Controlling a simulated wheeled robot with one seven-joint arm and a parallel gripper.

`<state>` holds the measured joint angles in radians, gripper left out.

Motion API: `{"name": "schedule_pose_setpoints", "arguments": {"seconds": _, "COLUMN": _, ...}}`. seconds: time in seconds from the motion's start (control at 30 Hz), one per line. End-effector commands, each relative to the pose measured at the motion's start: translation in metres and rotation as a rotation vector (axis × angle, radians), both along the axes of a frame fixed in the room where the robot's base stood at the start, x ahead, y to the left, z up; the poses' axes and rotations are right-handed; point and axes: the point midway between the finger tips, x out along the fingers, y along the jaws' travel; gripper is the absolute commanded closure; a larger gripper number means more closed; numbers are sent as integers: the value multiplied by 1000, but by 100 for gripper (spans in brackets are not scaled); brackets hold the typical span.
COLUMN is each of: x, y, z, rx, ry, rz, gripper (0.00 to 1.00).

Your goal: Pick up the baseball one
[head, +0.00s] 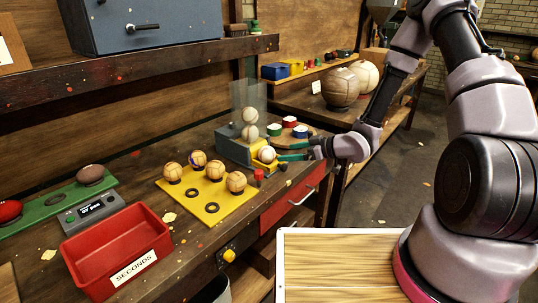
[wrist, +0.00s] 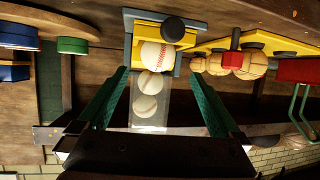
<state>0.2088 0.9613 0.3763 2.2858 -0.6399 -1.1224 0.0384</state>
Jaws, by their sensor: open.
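A white baseball with red stitching (head: 266,154) rests in the yellow front outlet of a grey dispenser (head: 235,146). Two more white balls (head: 249,132) are stacked above it in the dispenser's clear chute (head: 247,95). My gripper (head: 280,151) is open, with green fingers pointing at the outlet from the right. In the wrist view, the lowest baseball (wrist: 158,55) lies ahead between the fingertips (wrist: 156,74), with nothing held. The gap between the fingers and the ball is hard to judge.
A yellow board (head: 211,209) with several tan balls stands left of the dispenser. A red bin marked SECONDS (head: 115,245) is at front left. A round wooden stand (head: 292,140) with coloured discs is behind my gripper. A small red object (head: 258,176) stands close by.

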Motion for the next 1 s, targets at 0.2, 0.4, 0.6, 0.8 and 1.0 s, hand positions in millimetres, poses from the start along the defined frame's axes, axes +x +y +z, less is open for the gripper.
{"name": "schedule_pose_setpoints", "arguments": {"seconds": 0.2, "x": 13, "y": 25, "z": -11, "rx": -1, "ry": 0, "rz": 1, "gripper": 0}}
{"name": "schedule_pose_setpoints", "arguments": {"seconds": 0.4, "x": 21, "y": 39, "z": -17, "rx": -2, "ry": -1, "rz": 2, "gripper": 0}}
{"name": "schedule_pose_setpoints", "arguments": {"seconds": 0.6, "x": 36, "y": 62, "z": -27, "rx": -3, "ry": 1, "rz": 1, "gripper": 0}}
{"name": "schedule_pose_setpoints", "arguments": {"seconds": 0.8, "x": 41, "y": 69, "z": -30, "rx": -3, "ry": 1, "rz": -2, "gripper": 0}}
{"name": "schedule_pose_setpoints", "arguments": {"seconds": 1.0, "x": 41, "y": 69, "z": -30, "rx": -3, "ry": 1, "rz": -1, "gripper": 19}}
